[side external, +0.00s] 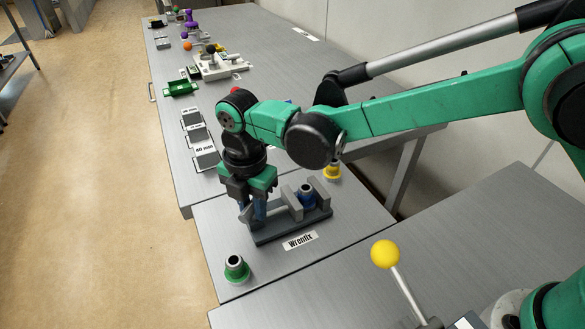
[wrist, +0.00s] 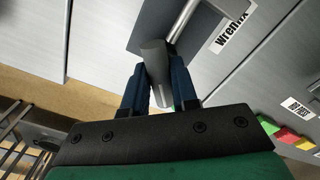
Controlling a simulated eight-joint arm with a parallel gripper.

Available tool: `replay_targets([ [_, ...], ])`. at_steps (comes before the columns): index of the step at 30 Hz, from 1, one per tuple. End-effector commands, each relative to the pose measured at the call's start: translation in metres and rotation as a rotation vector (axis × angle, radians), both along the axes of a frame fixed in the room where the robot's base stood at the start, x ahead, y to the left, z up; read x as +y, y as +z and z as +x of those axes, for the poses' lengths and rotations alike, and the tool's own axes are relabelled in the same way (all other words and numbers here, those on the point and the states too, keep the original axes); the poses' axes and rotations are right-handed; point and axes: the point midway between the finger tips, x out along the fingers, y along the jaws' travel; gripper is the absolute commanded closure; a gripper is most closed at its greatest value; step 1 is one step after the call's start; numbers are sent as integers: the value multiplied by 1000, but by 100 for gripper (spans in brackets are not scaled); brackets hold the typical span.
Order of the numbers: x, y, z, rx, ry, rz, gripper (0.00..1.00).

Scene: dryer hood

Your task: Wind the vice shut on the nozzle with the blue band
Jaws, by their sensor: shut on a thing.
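The grey vice (side external: 285,228) stands on the near metal bench behind a "Wrenfix" label. The nozzle with the blue band (side external: 306,194) stands upright at the vice's right part, beside a grey jaw block; I cannot tell whether the jaws touch it. My gripper (side external: 253,214) points down at the vice's left end, its blue fingers shut on the grey vice handle. In the wrist view my gripper (wrist: 158,92) has the rounded grey handle (wrist: 155,62) between its fingertips, with a thin metal rod (wrist: 182,22) running from it towards the vice body.
A nozzle with a green band (side external: 236,268) stands at the bench's front left. One with a yellow band (side external: 332,172) stands behind the vice. A yellow-knobbed lever (side external: 386,254) rises at the right. Labelled grey pads (side external: 206,158) and a green tray (side external: 180,89) lie on the far bench.

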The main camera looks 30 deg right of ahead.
Motion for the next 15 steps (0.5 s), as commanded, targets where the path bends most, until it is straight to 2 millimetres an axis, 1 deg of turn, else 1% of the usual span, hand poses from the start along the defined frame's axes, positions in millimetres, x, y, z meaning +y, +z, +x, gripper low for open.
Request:
replay_targets([
  [1, 0, 1, 0, 1, -50, -1, 100],
  [4, 0, 1, 0, 1, -114, -1, 100],
  [11, 0, 0, 0, 1, -122, -1, 100],
  [15, 0, 0, 0, 0, -241, 0, 100],
])
